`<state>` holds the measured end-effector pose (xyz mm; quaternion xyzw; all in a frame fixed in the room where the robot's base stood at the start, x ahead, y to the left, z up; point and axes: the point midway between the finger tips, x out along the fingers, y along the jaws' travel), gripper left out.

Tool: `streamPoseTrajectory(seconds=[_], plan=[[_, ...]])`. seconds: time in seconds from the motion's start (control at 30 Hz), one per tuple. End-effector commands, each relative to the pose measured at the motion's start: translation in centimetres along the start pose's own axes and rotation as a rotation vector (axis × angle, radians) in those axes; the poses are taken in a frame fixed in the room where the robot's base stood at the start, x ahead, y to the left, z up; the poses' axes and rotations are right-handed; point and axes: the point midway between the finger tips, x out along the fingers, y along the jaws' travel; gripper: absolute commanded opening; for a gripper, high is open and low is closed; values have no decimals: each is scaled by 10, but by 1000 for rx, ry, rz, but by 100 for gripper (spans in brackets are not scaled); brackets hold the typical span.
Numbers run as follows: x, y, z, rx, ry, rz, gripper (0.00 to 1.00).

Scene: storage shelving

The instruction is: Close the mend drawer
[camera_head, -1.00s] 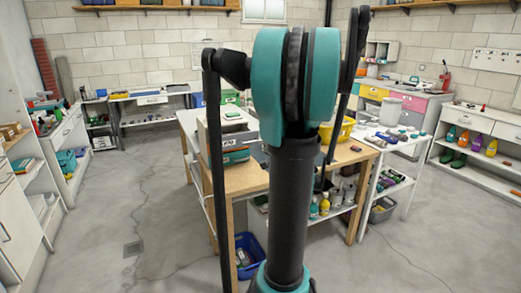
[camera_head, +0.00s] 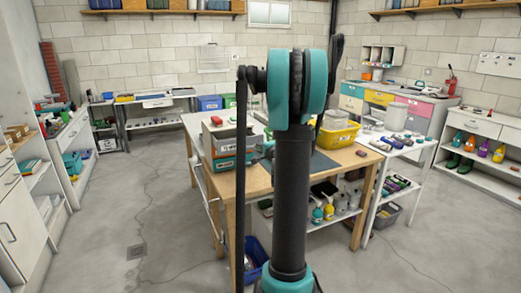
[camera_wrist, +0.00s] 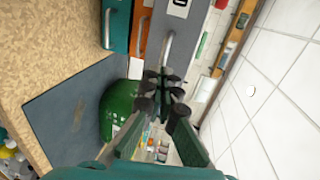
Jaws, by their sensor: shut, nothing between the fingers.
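A small drawer unit (camera_head: 231,163) stands on the wooden worktable, left of my arm in the head view. The wrist view shows its fronts turned sideways: a teal front (camera_wrist: 117,25), a narrow orange strip and a grey front (camera_wrist: 170,62) with a bar handle and a white label. The grey front seems to jut out; the label is too small to read, so I cannot confirm which drawer is mend. My gripper (camera_wrist: 160,92) is shut and empty, apart from the fronts, with its tips near the grey handle in the picture. My arm hides the gripper in the head view.
A yellow bin (camera_head: 338,136) stands at the table's right. Open floor lies left of the table.

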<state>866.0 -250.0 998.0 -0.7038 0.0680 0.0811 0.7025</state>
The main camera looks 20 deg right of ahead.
Motion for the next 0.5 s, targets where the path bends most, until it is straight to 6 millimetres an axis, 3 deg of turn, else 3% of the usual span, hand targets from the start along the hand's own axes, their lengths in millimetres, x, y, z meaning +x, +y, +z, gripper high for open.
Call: streamPoseTrajectory(seconds=[0.3, 0.37, 0.5], plan=[[4, -1, 0, 0, -1, 0, 0], [12, -2, 0, 0, -2, 0, 0], [46, -10, 2, -1, -3, 0, 0]])
